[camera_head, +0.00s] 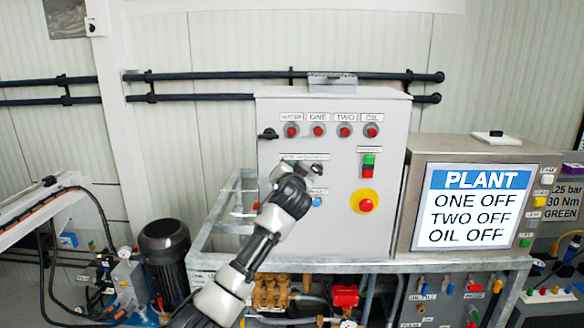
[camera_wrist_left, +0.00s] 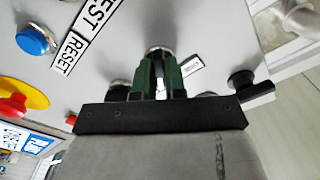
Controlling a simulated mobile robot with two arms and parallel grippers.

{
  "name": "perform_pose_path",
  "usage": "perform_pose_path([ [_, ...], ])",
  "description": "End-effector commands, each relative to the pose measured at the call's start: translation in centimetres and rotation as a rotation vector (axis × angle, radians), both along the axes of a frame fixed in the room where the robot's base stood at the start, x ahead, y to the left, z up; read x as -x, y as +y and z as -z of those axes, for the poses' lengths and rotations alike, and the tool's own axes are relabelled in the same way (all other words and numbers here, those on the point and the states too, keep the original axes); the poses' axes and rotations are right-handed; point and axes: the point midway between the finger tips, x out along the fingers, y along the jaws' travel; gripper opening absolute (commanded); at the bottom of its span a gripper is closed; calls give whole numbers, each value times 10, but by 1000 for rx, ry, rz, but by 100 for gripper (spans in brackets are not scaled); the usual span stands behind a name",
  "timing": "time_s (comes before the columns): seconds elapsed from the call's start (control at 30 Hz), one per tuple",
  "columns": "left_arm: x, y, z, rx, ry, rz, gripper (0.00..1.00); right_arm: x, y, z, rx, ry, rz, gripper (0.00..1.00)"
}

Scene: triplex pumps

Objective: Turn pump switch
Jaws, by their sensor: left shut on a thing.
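My left gripper (camera_head: 292,168) reaches up to the left-middle of the grey control cabinet (camera_head: 330,110) in the head view. In the left wrist view its green fingers (camera_wrist_left: 158,75) are shut on a dark, round-based switch knob (camera_wrist_left: 158,50) on the panel. The gripper hides the knob's label and most of the knob in the head view, so its pointer position cannot be read. The plant screen (camera_head: 478,208) reads ONE OFF, TWO OFF, OIL OFF. My right gripper is not in view.
A blue button (camera_head: 317,201), a red-on-yellow stop button (camera_head: 366,202) and a green and red switch (camera_head: 368,166) are close by. A black latch (camera_head: 268,134) sticks out at the left edge.

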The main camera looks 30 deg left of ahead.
Motion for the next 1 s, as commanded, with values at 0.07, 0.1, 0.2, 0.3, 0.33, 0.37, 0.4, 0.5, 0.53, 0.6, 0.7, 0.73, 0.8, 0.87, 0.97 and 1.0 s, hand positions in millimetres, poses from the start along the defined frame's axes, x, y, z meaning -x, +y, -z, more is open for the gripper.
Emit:
perform_pose_path([
  [0.07,0,0,-1,-36,24,0,0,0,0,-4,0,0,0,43],
  [0.1,0,0,0,-50,33,0,0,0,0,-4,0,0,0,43],
  [0.2,0,-1,0,-83,52,1,0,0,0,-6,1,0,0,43],
  [0.3,0,-1,0,-106,66,1,0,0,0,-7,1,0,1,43],
  [0.33,0,-1,0,-111,68,1,0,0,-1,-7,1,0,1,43],
  [0.37,0,-1,0,-115,71,1,0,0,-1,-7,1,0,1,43],
  [0.4,0,-1,1,-119,74,1,0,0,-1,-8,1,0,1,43],
  [0.5,0,-1,1,-127,78,1,0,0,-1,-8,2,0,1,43],
  [0.53,0,-1,1,-128,78,0,0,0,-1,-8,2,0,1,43],
  [0.6,0,-1,1,-128,79,1,0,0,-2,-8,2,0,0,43],
  [0.7,0,-1,1,-128,78,0,0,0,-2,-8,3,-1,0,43],
  [0.73,0,-1,1,-128,78,0,0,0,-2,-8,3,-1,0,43],
  [0.8,0,-1,1,-128,79,1,0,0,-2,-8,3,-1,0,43],
  [0.87,0,-1,1,-128,79,1,0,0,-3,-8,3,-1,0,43],
  [0.97,0,-1,1,-127,78,1,27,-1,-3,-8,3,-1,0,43],
  [1.0,0,-1,1,-127,78,1,33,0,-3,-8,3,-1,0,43],
])
